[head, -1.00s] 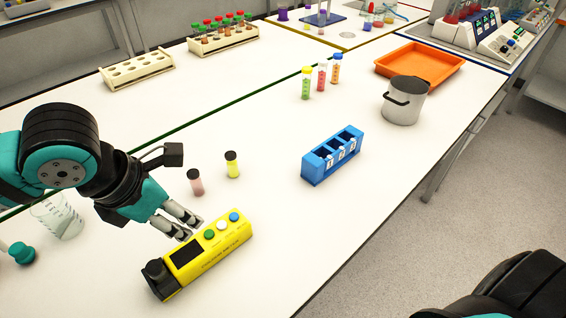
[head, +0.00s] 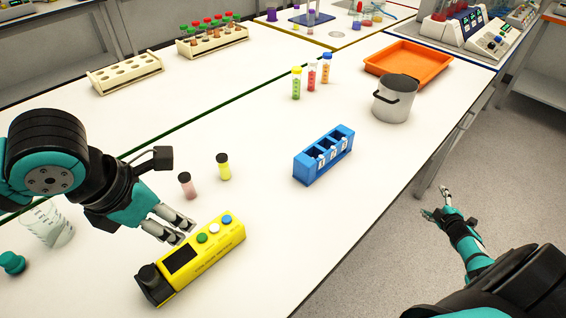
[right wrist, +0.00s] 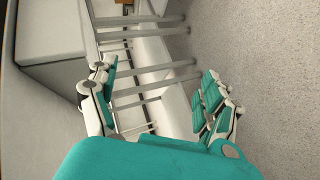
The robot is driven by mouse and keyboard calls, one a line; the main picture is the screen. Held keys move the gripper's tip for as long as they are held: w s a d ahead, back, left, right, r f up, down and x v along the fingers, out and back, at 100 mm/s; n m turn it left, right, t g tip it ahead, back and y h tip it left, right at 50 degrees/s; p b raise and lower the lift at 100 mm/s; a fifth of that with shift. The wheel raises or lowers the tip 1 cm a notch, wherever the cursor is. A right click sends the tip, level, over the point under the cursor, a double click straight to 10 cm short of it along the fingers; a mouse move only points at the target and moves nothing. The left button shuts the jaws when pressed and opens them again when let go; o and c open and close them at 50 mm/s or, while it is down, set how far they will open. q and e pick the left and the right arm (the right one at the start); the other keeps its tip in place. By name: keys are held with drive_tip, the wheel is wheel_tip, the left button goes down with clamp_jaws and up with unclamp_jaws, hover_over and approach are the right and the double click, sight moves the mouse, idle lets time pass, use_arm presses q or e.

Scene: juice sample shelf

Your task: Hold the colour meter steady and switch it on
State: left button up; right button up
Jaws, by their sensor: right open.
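The yellow colour meter (head: 212,257) lies on the white table in the head view. It has a dark screen (head: 180,260), a green button (head: 202,238), a white button and a blue button on top, and a black end piece (head: 152,280). My left gripper (head: 184,231) is at the meter's far long side, with its fingers apart and nothing seen between them; contact with the meter is unclear. My right gripper (head: 437,203) is open and empty, beyond the table's right edge above the floor. Its spread fingers also show in the right wrist view (right wrist: 160,100).
A pink vial (head: 186,187) and a yellow vial (head: 223,167) stand behind the meter. A blue rack (head: 301,171), a metal pot (head: 396,103) and an orange tray (head: 440,67) are further right. A beaker (head: 50,225) is at left. Table right of the meter is clear.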

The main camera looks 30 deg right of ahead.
drive_tip(key=w+d+r+n+t, duration=0.2)
drive_tip(key=d+r, duration=0.1)
drive_tip(key=r, duration=0.6)
drive_tip(key=w+d+r+n+t, duration=0.2)
drive_tip(key=w+d+r, duration=0.1)
drive_tip(key=r, duration=0.7)
drive_tip(key=w+d+r+n+t, duration=0.2)
drive_tip(key=d+r+t, duration=0.15)
drive_tip(key=r, duration=0.55)
drive_tip(key=w+a+r+n+g+y, duration=0.1)
drive_tip(key=w+a+r+n+y, duration=0.4)
drive_tip(key=a+r+n+y, duration=0.4)
drive_tip(key=w+a+r+n+y, duration=0.4)
drive_tip(key=a+n+y, duration=0.25)
drive_tip(key=a, duration=0.45)
drive_tip(key=w+a+r+n+g+y, duration=0.1)
drive_tip(key=w+a+r+n+y, duration=0.4)
drive_tip(key=a+r+n+y, duration=0.35)
drive_tip(key=n+g+h, duration=0.4)
drive_tip(key=n+g, duration=1.6)
drive_tip(key=g, duration=0.1)
hover_over(227, 227)
drive_tip(key=w+d, duration=0.3)
drive_tip(key=d, duration=0.5)
drive_tip(key=w+d, duration=0.3)
drive_tip(key=d, duration=0.4)
wheel_tip(227, 227, down, 17)
drive_tip(key=x, duration=1.7)
drive_tip(key=shift+f, duration=0.3)
